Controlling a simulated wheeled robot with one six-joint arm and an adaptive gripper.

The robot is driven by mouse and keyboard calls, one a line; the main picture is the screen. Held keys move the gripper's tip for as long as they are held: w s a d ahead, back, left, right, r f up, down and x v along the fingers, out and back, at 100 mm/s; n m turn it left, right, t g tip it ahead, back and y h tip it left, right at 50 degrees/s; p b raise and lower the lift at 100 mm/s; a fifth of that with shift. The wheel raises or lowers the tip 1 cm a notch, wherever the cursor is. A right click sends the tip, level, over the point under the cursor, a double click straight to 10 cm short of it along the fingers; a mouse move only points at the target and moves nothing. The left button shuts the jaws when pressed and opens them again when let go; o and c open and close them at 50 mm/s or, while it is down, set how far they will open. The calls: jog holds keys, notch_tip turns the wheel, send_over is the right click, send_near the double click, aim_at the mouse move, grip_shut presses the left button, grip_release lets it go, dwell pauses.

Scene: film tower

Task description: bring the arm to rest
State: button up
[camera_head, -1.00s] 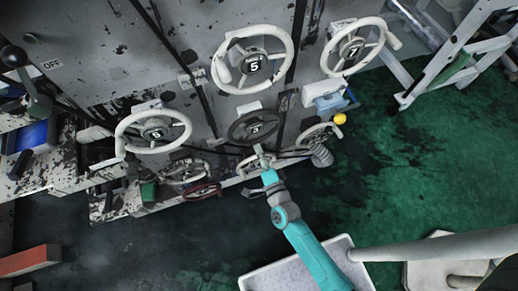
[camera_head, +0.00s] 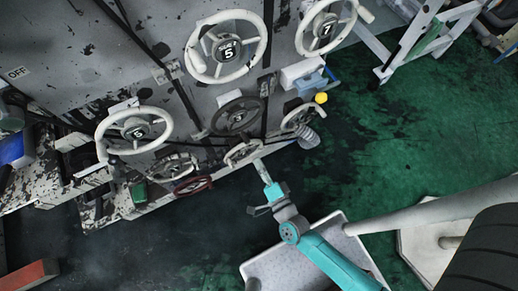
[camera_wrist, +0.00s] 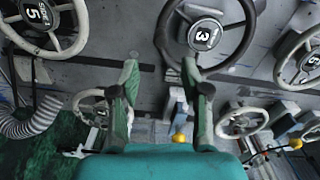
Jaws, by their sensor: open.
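My teal arm reaches up from the bottom right in the head view. My gripper (camera_head: 258,166) is at its far end, in front of the machine's lower edge. In the wrist view my gripper (camera_wrist: 163,85) shows two green fingers spread apart with nothing between them. A dark handwheel marked 3 (camera_wrist: 206,36) lies beyond the fingertips and is partly hidden by one finger. In the head view the dark handwheel (camera_head: 237,116) is above my gripper, with a clear gap between them.
White handwheels marked 5 (camera_head: 227,49) and 7 (camera_head: 326,28) are on the grey machine panel. Another white wheel (camera_head: 134,130) is at left, a red wheel (camera_head: 193,185) below. A white tray (camera_head: 262,272) is under my arm. Green floor (camera_head: 420,130) is open at right.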

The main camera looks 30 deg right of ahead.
dwell(0.3)
jog(key=s+d+r+n+g, duration=0.1)
jog(key=s+d+r+n, duration=0.1)
jog(key=s+r+n, duration=0.6)
jog(key=s+d+r+n+g, duration=0.2)
jog(key=s+r+n, duration=0.5)
jog(key=s+r, duration=0.4)
jog(key=s, duration=0.4)
jog(key=shift+r+n, duration=0.15)
jog(key=shift+n, duration=0.25)
jog(key=shift+d, duration=0.1)
